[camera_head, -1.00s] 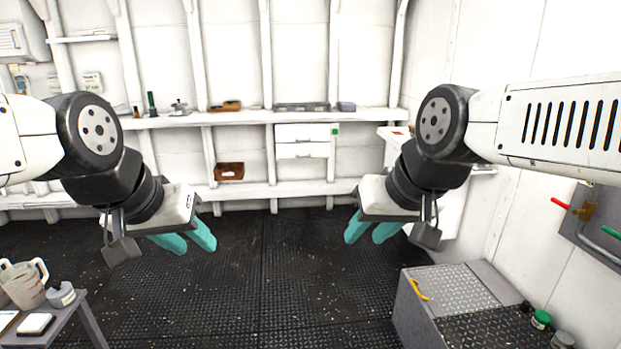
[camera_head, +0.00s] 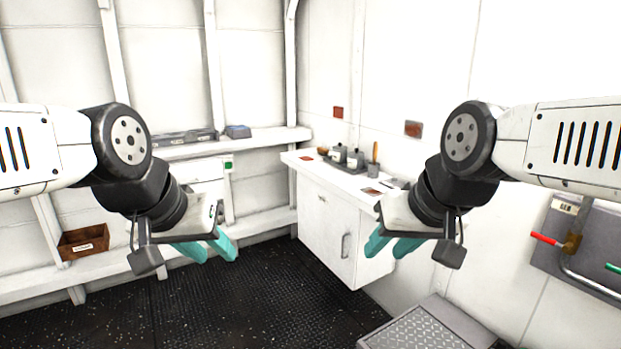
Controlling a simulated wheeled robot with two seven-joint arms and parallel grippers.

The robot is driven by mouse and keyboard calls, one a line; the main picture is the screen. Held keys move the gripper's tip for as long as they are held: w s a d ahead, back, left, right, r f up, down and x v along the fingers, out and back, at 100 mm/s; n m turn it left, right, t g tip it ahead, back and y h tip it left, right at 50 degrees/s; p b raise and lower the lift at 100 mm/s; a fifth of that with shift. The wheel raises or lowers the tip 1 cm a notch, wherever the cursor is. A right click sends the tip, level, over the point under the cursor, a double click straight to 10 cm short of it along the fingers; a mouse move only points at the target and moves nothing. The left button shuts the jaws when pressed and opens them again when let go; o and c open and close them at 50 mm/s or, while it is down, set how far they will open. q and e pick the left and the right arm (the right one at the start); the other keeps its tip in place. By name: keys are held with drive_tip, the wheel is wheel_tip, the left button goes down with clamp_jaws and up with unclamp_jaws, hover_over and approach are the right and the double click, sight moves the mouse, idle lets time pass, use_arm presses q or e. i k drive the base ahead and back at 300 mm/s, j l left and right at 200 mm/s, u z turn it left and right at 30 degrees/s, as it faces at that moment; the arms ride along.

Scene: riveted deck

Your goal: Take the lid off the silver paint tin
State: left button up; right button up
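No silver paint tin can be made out for certain. Two small dark-and-grey containers, a left one (camera_head: 338,154) and a right one (camera_head: 355,159), stand on the white cabinet (camera_head: 330,220) against the right wall; they are too small to identify. My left gripper (camera_head: 209,247) has its two teal fingers apart, with nothing between them, in the air left of the cabinet. My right gripper (camera_head: 393,245) also has its teal fingers apart and empty. It shows in front of the cabinet's right side and hides part of it.
A brush-like tool (camera_head: 374,155) stands on the cabinet top. A wooden box (camera_head: 84,242) sits on the low left shelf. A grey box with a tread-plate top (camera_head: 435,330) is at the lower right. The dark floor (camera_head: 250,290) between is clear.

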sight(356, 153)
drive_tip(key=i+j+z, duration=0.4)
drive_tip(key=i+z, duration=0.15)
drive_tip(key=i+j, duration=0.5)
drive_tip(key=j, duration=0.25)
drive_tip(key=i+j, duration=0.4)
drive_tip(key=i+j+u, duration=0.1)
drive_tip(key=i+j, duration=0.35)
drive_tip(key=i, duration=0.15)
drive_tip(key=i+l, duration=0.2)
drive_tip(key=i, duration=0.15)
drive_tip(key=i+l, duration=0.15)
drive_tip(key=i, duration=0.2)
drive_tip(key=i+l, duration=0.2)
drive_tip(key=i, duration=0.15)
